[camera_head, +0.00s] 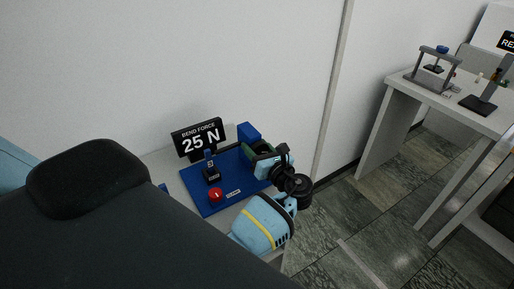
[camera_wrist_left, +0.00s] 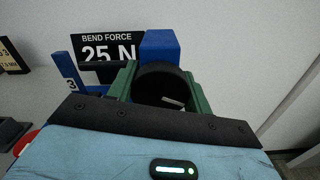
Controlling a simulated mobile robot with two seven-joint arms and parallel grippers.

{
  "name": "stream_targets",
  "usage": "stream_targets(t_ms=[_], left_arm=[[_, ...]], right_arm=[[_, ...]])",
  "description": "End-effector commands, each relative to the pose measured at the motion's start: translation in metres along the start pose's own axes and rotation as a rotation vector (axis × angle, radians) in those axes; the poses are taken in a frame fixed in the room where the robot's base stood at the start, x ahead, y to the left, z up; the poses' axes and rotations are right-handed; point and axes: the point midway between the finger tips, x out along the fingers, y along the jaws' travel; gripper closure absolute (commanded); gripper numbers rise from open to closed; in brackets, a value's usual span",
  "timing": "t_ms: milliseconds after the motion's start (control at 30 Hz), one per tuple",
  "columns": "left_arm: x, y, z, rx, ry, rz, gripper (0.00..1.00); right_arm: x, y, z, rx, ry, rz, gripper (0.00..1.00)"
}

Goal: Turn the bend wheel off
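The bend press has a blue base (camera_head: 206,199) and a black sign (camera_head: 199,139) reading "BEND FORCE 25 N". The sign also shows in the left wrist view (camera_wrist_left: 100,45). My left gripper (camera_head: 259,149) is at the right end of the base. In the left wrist view, its green fingers (camera_wrist_left: 163,95) stand on both sides of the round black bend wheel (camera_wrist_left: 160,80). The wheel fills the gap between them, and they look closed on it. The exact contact is hard to see. My right gripper is not in view.
A red knob (camera_head: 215,195) and a black post (camera_head: 211,174) stand on the base. A blue block (camera_wrist_left: 160,48) rises behind the wheel. The white wall is close behind. A second table (camera_head: 404,81) with other devices is at the right; open floor lies between.

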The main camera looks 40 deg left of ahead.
Motion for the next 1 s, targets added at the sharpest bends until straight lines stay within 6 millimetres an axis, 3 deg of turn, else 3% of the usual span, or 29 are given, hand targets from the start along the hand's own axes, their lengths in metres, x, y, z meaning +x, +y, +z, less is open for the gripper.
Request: stream_targets(t_ms=[133,333,733,1000], left_arm=[[-0.0003,-0.0001,-0.0001,0.000,0.000,-0.001,0.73],[-0.0004,-0.0002,-0.0001,-0.059,0.001,-0.001,0.73],[-0.0002,0.0000,0.0001,-0.428,0.000,0.001,0.73],[-0.0001,0.0001,0.0004,-0.500,-0.001,0.001,0.73]], right_arm=[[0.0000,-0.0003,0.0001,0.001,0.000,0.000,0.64],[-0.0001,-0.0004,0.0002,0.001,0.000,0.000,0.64],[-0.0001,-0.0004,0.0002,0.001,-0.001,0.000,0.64],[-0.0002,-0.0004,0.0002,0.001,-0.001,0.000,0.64]])
